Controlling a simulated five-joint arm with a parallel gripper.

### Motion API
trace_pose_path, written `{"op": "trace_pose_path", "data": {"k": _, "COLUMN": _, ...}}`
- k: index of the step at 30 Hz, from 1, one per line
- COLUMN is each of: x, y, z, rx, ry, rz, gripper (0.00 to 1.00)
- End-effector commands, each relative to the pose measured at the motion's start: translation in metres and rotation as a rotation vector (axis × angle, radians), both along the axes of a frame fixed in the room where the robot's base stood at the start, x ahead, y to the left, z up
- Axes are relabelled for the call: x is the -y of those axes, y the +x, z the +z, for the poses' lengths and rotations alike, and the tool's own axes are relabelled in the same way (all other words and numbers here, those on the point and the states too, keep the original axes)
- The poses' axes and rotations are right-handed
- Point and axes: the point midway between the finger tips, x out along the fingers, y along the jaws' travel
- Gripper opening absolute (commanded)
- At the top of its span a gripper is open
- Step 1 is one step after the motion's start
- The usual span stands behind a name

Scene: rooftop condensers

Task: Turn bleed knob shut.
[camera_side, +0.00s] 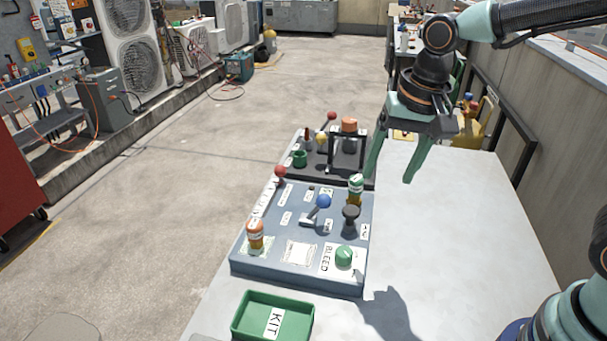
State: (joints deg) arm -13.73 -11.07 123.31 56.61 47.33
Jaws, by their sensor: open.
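The bleed knob is a small green round knob (344,257) at the near right corner of the blue-grey panel box (300,273). It sits on a white plate marked BLEED (327,259). The angle it is turned to is too small to tell. My gripper (390,178) is open and empty, with its two green fingers pointing down. It hangs above the white table, beyond the knob and to its right, clear of it. Nothing hides the knob.
A darker panel (305,150) stands behind. A green KIT tray (272,317) lies in front. The white table (460,240) is clear on the right.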

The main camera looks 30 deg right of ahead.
Motion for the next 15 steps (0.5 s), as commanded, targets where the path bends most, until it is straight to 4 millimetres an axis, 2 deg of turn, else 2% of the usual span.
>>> {"op": "trace_pose_path", "data": {"k": 1, "x": -0.013, "y": 0.004, "z": -0.009, "rx": -0.042, "ry": 0.004, "rz": -0.053, "gripper": 0.72}}
{"op": "trace_pose_path", "data": {"k": 6, "x": -0.044, "y": 0.014, "z": -0.033, "rx": -0.141, "ry": 0.005, "rz": -0.250, "gripper": 0.72}}
{"op": "trace_pose_path", "data": {"k": 10, "x": -0.059, "y": 0.016, "z": -0.046, "rx": -0.181, "ry": -0.004, "rz": -0.346, "gripper": 0.72}}
{"op": "trace_pose_path", "data": {"k": 15, "x": -0.065, "y": 0.017, "z": -0.054, "rx": -0.198, "ry": -0.009, "rz": -0.393, "gripper": 0.72}}
